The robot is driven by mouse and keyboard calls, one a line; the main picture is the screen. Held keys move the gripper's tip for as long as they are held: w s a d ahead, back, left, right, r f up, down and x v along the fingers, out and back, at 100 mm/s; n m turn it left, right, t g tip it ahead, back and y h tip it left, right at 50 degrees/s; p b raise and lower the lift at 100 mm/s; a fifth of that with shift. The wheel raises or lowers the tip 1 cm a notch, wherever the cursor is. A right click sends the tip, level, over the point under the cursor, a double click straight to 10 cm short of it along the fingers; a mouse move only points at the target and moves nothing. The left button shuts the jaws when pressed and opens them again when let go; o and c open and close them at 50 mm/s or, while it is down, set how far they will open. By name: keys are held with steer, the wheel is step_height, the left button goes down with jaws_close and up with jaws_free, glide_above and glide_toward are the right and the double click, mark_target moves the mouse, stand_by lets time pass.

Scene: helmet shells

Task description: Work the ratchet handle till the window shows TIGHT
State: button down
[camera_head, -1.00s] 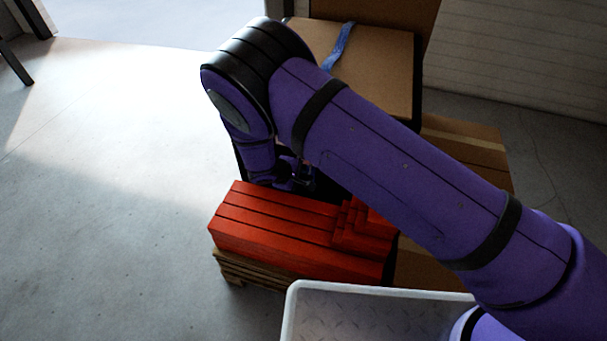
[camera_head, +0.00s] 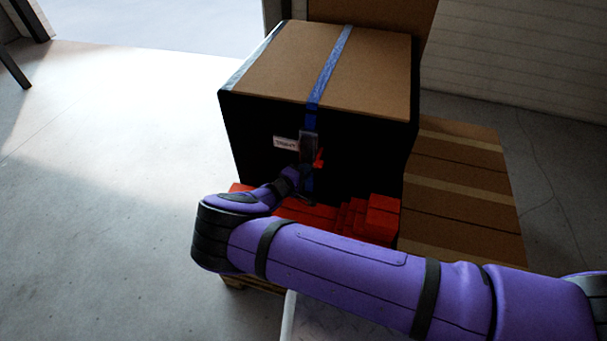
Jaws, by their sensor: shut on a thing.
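A blue strap (camera_head: 330,70) runs over the top of a large box (camera_head: 270,80) with a brown top and a black front. A dark ratchet (camera_head: 308,142) sits on the strap at the box's front, with a red part (camera_head: 319,158) at its right. A small white window or label (camera_head: 286,143) lies just left of the ratchet; its dark letters are too small to read surely. My gripper (camera_head: 303,176) is at the ratchet's lower end, shut on the ratchet handle. The fingers are small and dark here, and the handle is mostly hidden.
Red blocks (camera_head: 382,215) lie in front of the box, partly behind my arm. Brown cartons (camera_head: 465,190) stand to the right. A pale tray edge (camera_head: 288,318) shows below my arm. The floor at the left is clear.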

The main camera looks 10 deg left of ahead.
steer(key=shift+w, duration=0.15)
stand_by(0.3)
steer(key=c, duration=1.3)
jaws_free()
steer(key=shift+d, duration=0.1)
steer(key=v, duration=1)
steer(key=shift+s+a, duration=0.25)
steer(key=shift+s, duration=0.1)
steer(key=shift+f, duration=0.15)
